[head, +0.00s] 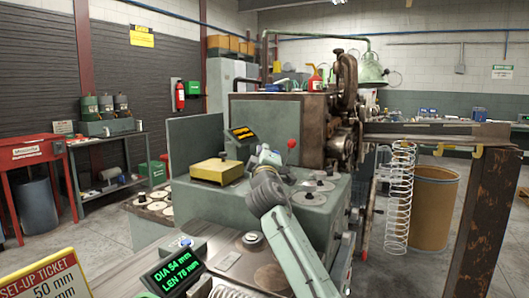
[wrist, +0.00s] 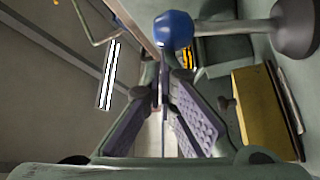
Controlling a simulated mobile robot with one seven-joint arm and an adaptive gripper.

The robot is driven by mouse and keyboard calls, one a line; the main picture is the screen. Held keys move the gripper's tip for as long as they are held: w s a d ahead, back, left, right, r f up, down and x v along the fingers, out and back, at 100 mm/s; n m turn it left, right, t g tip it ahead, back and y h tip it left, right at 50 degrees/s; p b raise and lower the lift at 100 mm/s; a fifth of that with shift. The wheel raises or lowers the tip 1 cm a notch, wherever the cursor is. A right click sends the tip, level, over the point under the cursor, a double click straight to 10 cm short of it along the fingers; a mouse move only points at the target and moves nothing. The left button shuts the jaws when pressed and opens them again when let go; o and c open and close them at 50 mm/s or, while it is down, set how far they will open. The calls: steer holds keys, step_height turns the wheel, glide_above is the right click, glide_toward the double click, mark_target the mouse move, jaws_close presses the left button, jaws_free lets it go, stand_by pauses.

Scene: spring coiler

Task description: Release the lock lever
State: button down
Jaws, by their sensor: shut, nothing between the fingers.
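A lever with a blue ball knob (wrist: 174,30) crosses the top of the wrist view, its shaft running right to a round dark base. My gripper (wrist: 161,88) is shut and empty, with its fingertips just below the knob in that view; I cannot tell whether they touch it. In the head view my gripper (head: 268,157) is over the green machine top, and the blue-knobbed lever is hard to make out there. A red ball knob (head: 291,143) stands just right of my gripper. Neither knob is labelled as the lock lever.
A yellow block (head: 217,170) sits on the machine left of my gripper, and it also shows in the wrist view (wrist: 265,112). Round discs (head: 308,198) lie to the right. A wire spring (head: 399,195) hangs farther right.

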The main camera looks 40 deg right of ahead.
steer(key=shift+s, duration=0.1)
steer(key=v, duration=1.2)
steer(key=shift+f, duration=0.15)
